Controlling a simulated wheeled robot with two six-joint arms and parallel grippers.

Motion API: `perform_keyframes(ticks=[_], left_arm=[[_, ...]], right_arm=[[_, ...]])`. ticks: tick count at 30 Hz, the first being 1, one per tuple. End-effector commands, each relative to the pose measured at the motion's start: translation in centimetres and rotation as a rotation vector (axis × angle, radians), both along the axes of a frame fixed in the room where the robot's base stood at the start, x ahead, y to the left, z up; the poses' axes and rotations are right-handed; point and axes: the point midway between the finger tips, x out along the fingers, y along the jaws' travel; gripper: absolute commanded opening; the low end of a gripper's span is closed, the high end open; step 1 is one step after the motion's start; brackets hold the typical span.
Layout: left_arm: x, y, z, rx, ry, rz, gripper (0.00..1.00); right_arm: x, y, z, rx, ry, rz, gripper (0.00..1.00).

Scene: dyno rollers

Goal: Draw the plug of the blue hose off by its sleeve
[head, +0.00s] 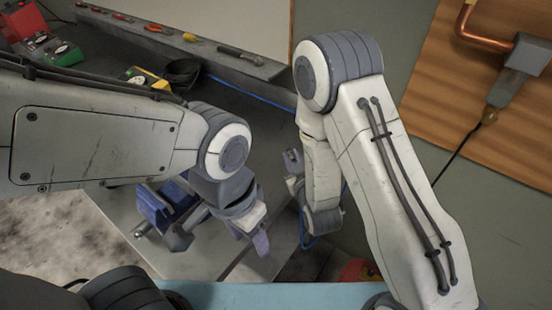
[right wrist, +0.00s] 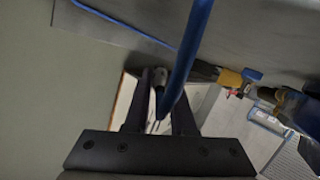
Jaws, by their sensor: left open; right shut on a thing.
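The blue hose (right wrist: 186,55) comes down from the top of the right wrist view and ends between the fingers of my right gripper (right wrist: 160,95). That gripper is shut on the hose's plug (right wrist: 159,78), a small grey metal piece, partly hidden by the fingers and hose. In the head view my right gripper (head: 293,172) is by the bench's right edge, and a loop of the hose (head: 305,238) hangs below it. My left gripper (head: 222,238) is open beside a blue vise (head: 152,208).
The grey bench (head: 235,105) carries a black bowl (head: 183,73) and red and green boxes (head: 55,50). A ledge (head: 215,48) with hand tools runs along its back. A wooden panel (head: 420,90) with a copper pipe (head: 466,22) is at the right.

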Motion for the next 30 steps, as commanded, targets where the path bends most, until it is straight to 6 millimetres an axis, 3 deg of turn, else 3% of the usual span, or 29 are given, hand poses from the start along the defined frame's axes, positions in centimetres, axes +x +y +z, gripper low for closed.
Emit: perform_keyframes(ticks=[4, 10, 22, 30], left_arm=[[0.0, 0.0, 1.4, 0.000, 0.000, 0.000, 0.59], [0.0, 0.0, 1.4, 0.000, 0.000, 0.000, 0.59], [0.0, 0.0, -2.5, 0.000, 0.000, 0.000, 0.59], [0.0, 0.0, -1.9, 0.000, 0.000, 0.000, 0.59]], right_arm=[[-2.0, 2.9, 0.2, -0.234, -0.029, 0.122, 0.00], [-2.9, 4.2, -0.3, -0.348, -0.061, 0.189, 0.00], [-0.5, 3.9, -1.6, -0.347, -0.065, 0.186, 0.00], [2.0, 3.6, -2.3, -0.348, -0.062, 0.185, 0.00]])
